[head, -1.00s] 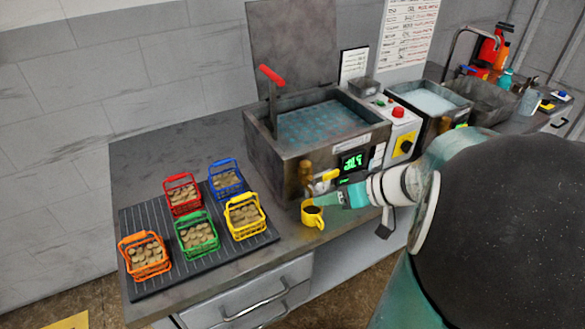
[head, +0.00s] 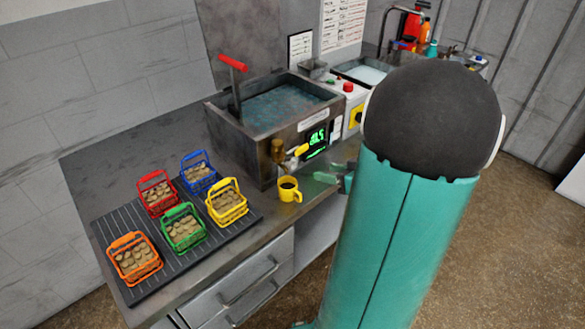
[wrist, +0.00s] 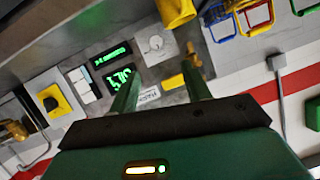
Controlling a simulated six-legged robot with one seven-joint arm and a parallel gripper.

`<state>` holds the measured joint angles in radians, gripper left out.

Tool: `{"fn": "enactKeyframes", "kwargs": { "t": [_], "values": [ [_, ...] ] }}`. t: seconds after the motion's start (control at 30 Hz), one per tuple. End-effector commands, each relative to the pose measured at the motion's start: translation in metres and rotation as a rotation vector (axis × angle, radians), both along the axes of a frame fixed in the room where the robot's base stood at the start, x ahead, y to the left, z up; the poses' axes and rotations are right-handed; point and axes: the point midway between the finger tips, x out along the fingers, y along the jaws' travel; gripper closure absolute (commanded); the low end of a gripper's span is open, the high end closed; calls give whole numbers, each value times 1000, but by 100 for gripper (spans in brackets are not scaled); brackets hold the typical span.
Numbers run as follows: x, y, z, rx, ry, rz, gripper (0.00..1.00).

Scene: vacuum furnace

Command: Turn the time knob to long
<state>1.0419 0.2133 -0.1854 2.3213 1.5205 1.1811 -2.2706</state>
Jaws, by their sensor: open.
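A white plate with a round dial (wrist: 156,45) shows in the wrist view on the furnace front, beside the green displays (wrist: 119,76). A yellow plate with a black knob (wrist: 54,101) is at the left of that view. It also shows in the head view (head: 356,117), partly hidden by my arm. I cannot read which one is the time knob or where it points. My gripper (wrist: 160,82) is open, its fingers pointing toward the front panel below the dial plate. In the head view my gripper (head: 336,178) is right of the yellow mug, apart from it.
The yellow mug (head: 288,189) stands at the counter edge under the brass tap (head: 278,150) with its yellow handle. The bath tank (head: 236,139) is behind. Several coloured baskets stand on the ribbed mat (head: 247,222) at left. A red button (head: 348,87) sits on the white box.

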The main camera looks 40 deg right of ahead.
Motion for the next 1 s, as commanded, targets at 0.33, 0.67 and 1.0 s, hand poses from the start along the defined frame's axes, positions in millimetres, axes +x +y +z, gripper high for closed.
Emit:
{"fn": "enactKeyframes", "kwargs": {
  "t": [0.33,0.67,1.0],
  "values": [
    [57,6,-24,3,3,3,52],
    [109,16,-46,3,3,1,52],
    [120,19,-50,2,2,0,52]
  ]
}}
